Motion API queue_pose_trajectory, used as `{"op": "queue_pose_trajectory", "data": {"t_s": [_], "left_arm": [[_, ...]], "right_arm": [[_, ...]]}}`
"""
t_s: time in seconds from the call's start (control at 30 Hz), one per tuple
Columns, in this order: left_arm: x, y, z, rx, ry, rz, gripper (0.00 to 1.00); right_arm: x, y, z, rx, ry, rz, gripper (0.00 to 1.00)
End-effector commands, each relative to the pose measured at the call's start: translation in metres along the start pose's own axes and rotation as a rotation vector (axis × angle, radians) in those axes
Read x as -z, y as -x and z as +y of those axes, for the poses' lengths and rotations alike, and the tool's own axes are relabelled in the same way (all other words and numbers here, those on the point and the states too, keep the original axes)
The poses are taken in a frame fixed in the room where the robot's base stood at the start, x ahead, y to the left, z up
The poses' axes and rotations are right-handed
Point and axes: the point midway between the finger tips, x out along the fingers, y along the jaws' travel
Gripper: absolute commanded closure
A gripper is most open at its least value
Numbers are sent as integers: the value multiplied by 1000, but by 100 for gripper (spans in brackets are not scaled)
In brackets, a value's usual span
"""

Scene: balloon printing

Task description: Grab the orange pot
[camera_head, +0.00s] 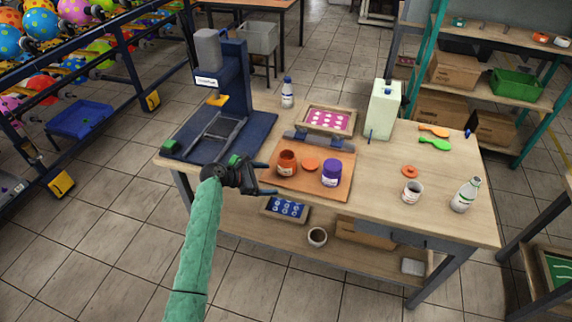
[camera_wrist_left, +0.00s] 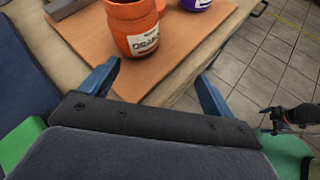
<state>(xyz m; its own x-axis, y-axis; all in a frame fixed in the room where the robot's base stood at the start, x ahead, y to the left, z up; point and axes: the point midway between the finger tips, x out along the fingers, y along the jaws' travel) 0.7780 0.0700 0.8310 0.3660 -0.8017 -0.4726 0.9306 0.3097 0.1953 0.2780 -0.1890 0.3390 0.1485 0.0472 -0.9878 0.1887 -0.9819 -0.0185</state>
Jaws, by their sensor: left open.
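The orange pot (camera_head: 287,163) stands upright on a brown wooden board (camera_head: 306,184) on the table, with its lid off to the right. In the left wrist view the orange pot (camera_wrist_left: 134,28) shows its white label, and its top is cut off by the frame. My left gripper (camera_head: 268,179) is open and empty at the board's left edge. Its two blue fingers (camera_wrist_left: 155,84) point toward the pot, which is beyond them and not between them. My right gripper does not show in the head view; a dark gripper-like part at the right edge of the left wrist view is unclear.
An orange lid (camera_head: 309,164) and a purple pot (camera_head: 332,173) are right of the orange pot. A blue printing press (camera_head: 233,80) stands at the table's left. A white cup (camera_head: 412,192) and white bottle (camera_head: 465,195) stand at the right. The table's front edge is close to my gripper.

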Motion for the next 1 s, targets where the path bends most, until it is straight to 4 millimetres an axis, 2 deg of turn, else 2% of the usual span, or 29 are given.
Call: {"op": "queue_pose_trajectory", "data": {"t_s": [0.1,0.27,0.43,0.67,0.77,1.0], "left_arm": [[-16,-6,23,-1,111,-54,12],[-28,-10,40,2,208,-96,12],[-32,-21,42,4,222,-103,12],[-33,-39,42,3,220,-101,12],[-34,-46,43,4,221,-101,12],[-35,-70,47,4,220,-101,12]], "right_arm": [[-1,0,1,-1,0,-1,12],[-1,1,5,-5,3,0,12],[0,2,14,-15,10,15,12],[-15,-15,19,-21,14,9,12],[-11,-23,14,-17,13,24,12],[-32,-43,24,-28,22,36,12]]}}
